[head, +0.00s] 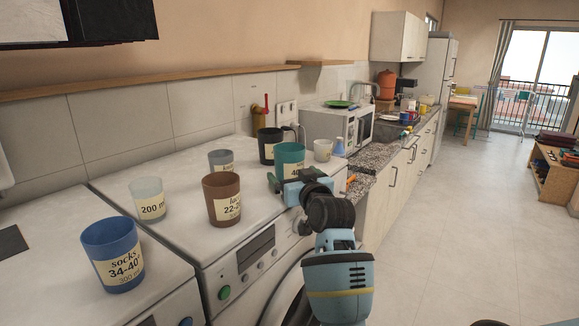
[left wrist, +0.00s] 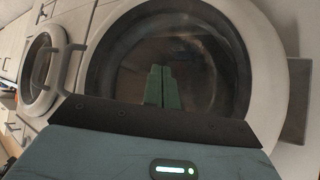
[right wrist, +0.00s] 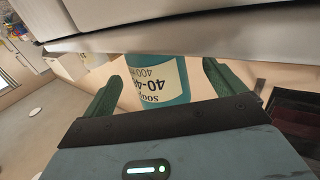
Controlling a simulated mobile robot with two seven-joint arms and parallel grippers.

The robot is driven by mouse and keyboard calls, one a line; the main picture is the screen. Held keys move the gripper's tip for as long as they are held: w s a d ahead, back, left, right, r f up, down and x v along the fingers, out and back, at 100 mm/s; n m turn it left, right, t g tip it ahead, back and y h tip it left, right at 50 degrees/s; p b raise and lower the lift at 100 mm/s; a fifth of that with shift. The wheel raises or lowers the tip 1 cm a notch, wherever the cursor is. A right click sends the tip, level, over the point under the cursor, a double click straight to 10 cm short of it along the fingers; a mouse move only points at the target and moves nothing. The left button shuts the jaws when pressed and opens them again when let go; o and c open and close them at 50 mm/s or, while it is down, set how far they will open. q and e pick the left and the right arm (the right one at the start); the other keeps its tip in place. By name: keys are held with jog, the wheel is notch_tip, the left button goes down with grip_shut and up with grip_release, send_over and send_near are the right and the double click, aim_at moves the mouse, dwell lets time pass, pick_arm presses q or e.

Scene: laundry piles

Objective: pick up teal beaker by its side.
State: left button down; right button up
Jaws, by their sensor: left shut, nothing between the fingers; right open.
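The teal beaker (head: 290,158) stands upright on the white machine top, near its right edge, its lower part partly hidden by my right gripper. My right gripper (head: 290,180) is open right at the beaker's near side. In the right wrist view the labelled teal beaker (right wrist: 160,82) appears upside down between the two spread green fingers of the right gripper (right wrist: 160,88), with a gap on both sides. My left gripper (left wrist: 162,72) is shut and empty in front of a round machine door; it is not in the head view.
A brown beaker (head: 222,199), a grey one (head: 221,160), a black one (head: 270,146) and a white cup (head: 323,150) stand around the teal beaker. A clear beaker (head: 148,200) and a blue beaker (head: 112,254) are farther left.

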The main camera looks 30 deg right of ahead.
aim_at(290, 169)
jog(key=shift+w+d, duration=0.2)
jog(key=shift+w, duration=0.55)
jog(key=shift+w+d, duration=0.25)
jog(key=shift+w, duration=0.45)
jog(key=shift+w+d, duration=0.2)
jog(key=shift+w, duration=0.55)
jog(key=c, duration=1)
